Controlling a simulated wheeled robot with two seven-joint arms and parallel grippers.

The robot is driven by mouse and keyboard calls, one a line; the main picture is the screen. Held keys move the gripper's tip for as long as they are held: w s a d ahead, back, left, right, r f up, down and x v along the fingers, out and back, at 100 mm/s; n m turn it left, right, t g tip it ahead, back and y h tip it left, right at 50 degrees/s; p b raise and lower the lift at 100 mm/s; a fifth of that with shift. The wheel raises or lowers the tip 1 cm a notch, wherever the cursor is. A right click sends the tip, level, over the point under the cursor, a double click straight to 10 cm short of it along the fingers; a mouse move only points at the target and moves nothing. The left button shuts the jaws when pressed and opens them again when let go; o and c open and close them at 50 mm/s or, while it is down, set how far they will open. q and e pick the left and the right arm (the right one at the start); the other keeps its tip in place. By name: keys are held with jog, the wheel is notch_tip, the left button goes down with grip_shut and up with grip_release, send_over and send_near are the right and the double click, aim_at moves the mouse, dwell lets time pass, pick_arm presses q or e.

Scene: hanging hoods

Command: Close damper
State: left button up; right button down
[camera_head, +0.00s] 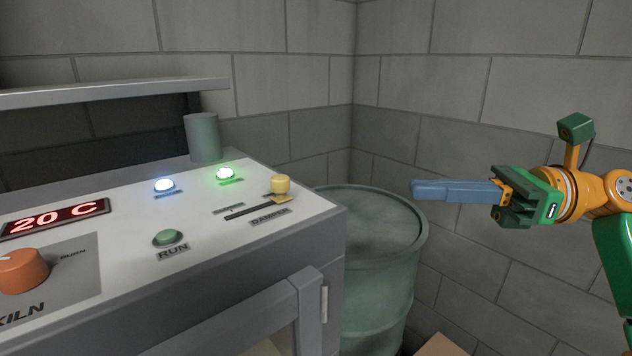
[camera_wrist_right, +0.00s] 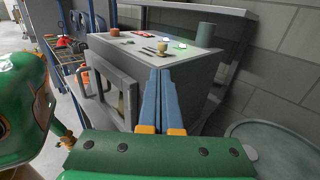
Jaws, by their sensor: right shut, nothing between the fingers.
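The damper control is a yellow knob (camera_head: 281,184) on a slider in a dark slot (camera_head: 248,211), on the kiln's sloped top panel. The knob stands at the right end of the slot, by the DAMPER label (camera_head: 269,215). The knob also shows in the right wrist view (camera_wrist_right: 162,47), beyond my fingertips. My right gripper (camera_head: 414,188) has long blue fingers, shut and empty. It is in the air above and right of the drum, apart from the knob. The fingers also show closed together in the right wrist view (camera_wrist_right: 160,72). My left gripper is not in view.
The kiln panel (camera_head: 120,235) also carries an orange dial (camera_head: 22,270), a green RUN button (camera_head: 167,238), two lit lamps and a red display (camera_head: 55,219). A grey cylinder (camera_head: 203,137) stands behind. A green drum (camera_head: 375,270) is right of the kiln, before the block walls.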

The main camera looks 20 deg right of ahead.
aim_at(315, 203)
jog(key=p+x, duration=0.2)
jog(key=x, duration=0.2)
jog(key=p+x, duration=0.2)
jog(key=x, duration=0.2)
jog(key=p+x, duration=0.2)
jog(key=x, duration=0.3)
jog(key=shift+w+d+r+p, duration=0.1)
jog(key=shift+w+r+p, duration=0.05)
jog(key=shift+w+p, duration=0.15)
jog(key=shift+w+a+f, duration=0.3)
jog(key=shift+a, duration=0.2)
